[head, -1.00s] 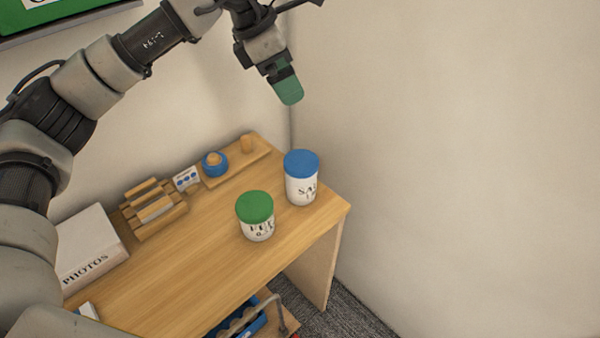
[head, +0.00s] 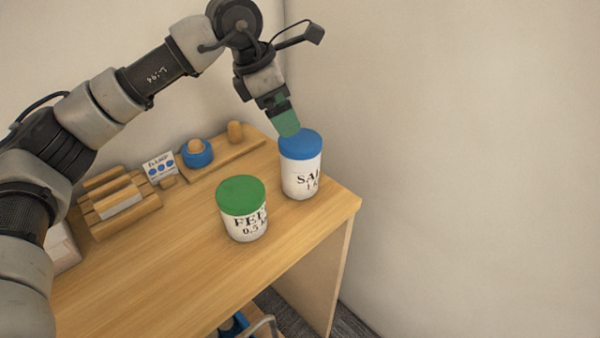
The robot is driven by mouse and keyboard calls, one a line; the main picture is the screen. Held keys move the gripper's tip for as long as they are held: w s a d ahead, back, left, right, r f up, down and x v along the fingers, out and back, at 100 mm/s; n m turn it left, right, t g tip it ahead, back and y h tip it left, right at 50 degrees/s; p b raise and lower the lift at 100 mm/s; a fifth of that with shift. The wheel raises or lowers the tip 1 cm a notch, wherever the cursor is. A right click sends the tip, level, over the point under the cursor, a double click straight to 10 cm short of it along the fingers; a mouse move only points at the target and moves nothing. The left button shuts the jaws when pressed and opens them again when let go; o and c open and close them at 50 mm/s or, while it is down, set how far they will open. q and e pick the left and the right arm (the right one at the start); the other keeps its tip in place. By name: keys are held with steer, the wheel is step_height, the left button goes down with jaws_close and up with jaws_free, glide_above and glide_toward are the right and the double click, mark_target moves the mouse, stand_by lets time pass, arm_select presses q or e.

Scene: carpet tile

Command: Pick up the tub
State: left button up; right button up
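Two white tubs stand upright on the wooden desk (head: 150,270). One has a blue lid (head: 301,165) and lettering starting "SA". The other, nearer and to the left, has a green lid (head: 243,210) and lettering that looks like "FE". My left gripper (head: 287,126) points down with its green fingertip at the blue lid's back-left rim in the picture. I cannot tell whether it touches the lid or hangs above or behind it. I see it side-on, so its opening is hidden. It holds nothing that I can see. My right gripper is out of view.
Along the wall stand a slatted wooden holder (head: 117,202), a small card (head: 160,168) with blue dots and a blue ring-shaped item (head: 197,154) on a wooden board. Walls close off the back and right. The desk's front middle is clear.

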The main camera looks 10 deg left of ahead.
mark_target(297, 140)
arm_select(q)
steer(key=x, duration=0.4)
steer(key=shift+f, duration=0.15)
steer(key=p+x, duration=0.1)
steer(key=x, duration=0.3)
steer(key=shift+s+f+p, duration=0.15)
steer(key=shift+p, duration=0.15)
steer(key=shift+d+f, duration=0.25)
steer(key=shift+f, duration=0.2)
steer(key=c, duration=1.4)
steer(key=shift+w+r, duration=0.15)
steer(key=shift+w, duration=0.05)
